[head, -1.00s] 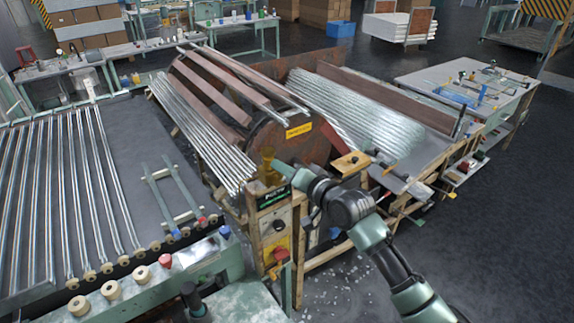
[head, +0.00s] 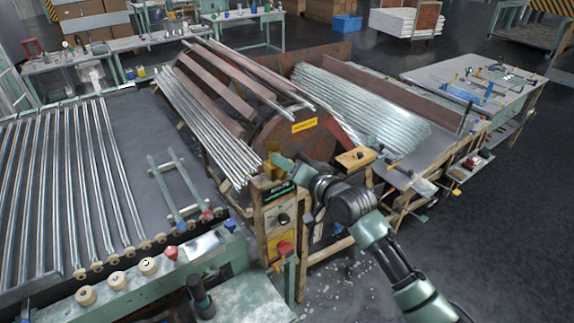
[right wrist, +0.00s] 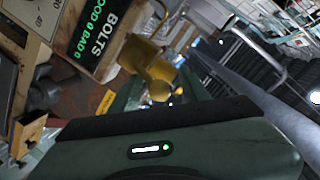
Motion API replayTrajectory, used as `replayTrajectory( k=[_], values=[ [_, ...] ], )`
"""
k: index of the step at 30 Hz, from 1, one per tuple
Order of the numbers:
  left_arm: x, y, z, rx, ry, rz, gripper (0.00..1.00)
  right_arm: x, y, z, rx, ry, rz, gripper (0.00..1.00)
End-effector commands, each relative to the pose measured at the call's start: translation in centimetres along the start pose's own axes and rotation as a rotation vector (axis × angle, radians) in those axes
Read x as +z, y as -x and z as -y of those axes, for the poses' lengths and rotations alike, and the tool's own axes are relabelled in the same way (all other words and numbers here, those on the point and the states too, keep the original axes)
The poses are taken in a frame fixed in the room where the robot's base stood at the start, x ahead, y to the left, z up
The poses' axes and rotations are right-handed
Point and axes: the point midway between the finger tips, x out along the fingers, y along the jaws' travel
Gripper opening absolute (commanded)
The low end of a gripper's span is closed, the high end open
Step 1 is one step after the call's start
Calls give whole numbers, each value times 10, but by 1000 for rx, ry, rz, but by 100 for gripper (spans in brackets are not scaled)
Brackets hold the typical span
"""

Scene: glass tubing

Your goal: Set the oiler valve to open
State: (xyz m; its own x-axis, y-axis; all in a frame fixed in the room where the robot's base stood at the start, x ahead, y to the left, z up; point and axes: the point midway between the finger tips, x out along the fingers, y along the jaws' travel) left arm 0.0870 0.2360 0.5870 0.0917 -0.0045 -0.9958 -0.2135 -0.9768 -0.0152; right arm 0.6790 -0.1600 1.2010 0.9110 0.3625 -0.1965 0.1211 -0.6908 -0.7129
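A brass-yellow fitting, which looks like the oiler (head: 269,172), sits on top of the control post beside the drum. In the right wrist view the yellow oiler (right wrist: 150,62) shows larger, with a rounded body and a thin curved part. My right gripper (head: 282,162) is at the oiler and partly hides it in the head view. In the right wrist view the green fingers (right wrist: 160,92) reach towards the oiler's lower part. Whether they touch or grip it cannot be told. The valve's setting is not readable. My left gripper is not in view.
The control post (head: 278,218) carries a dark display, a dial and a red button. The rusty drum (head: 290,145) and glass tubes (head: 205,125) are close behind. A tube rack (head: 75,190) fills the left.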

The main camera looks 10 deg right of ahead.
Motion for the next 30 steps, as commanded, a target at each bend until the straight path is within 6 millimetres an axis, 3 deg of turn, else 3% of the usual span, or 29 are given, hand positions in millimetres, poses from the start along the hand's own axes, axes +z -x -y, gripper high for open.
replayTrajectory(
  k=[5, 18, 30],
  values=[
    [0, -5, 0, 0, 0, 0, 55, 0, 8, -2, 1, 2, -1, 46],
    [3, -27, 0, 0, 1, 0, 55, 3, 70, 0, 0, 2, 1, 46],
    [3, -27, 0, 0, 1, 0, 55, 1, 78, 2, -1, 1, 1, 46]
  ],
)
